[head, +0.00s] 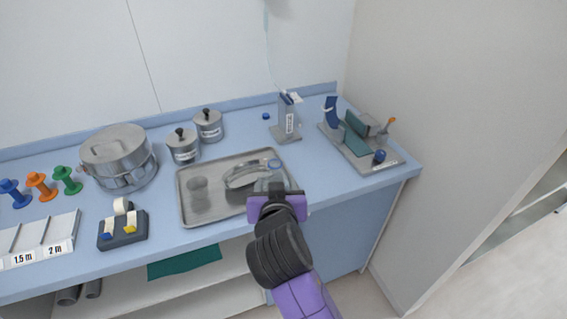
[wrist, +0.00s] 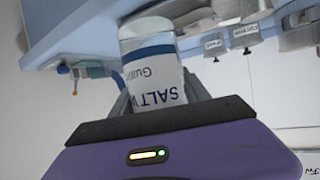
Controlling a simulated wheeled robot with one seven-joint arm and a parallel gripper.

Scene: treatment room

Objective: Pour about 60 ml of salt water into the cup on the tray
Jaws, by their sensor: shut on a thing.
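My gripper (head: 277,200) is shut on a clear bottle (head: 272,184) at the front right of the metal tray (head: 187,210). In the wrist view the bottle (wrist: 152,68) sits between the fingers; its white and blue label begins "SALT W". The wrist picture looks turned over, with the counter at the top. A clear cup (head: 197,187) stands on the tray's left part, apart from the bottle. My gripper hides the bottle's lower part in the head view. I cannot tell the liquid level or how far the bottle leans.
A shiny kidney dish (head: 246,175) lies on the tray between cup and bottle. Two lidded pots (head: 184,147) and a big steel drum (head: 118,157) stand behind and left. A small blue cap-like thing (head: 266,116) lies behind. A grey stand (head: 286,130) and an instrument board (head: 352,155) are right.

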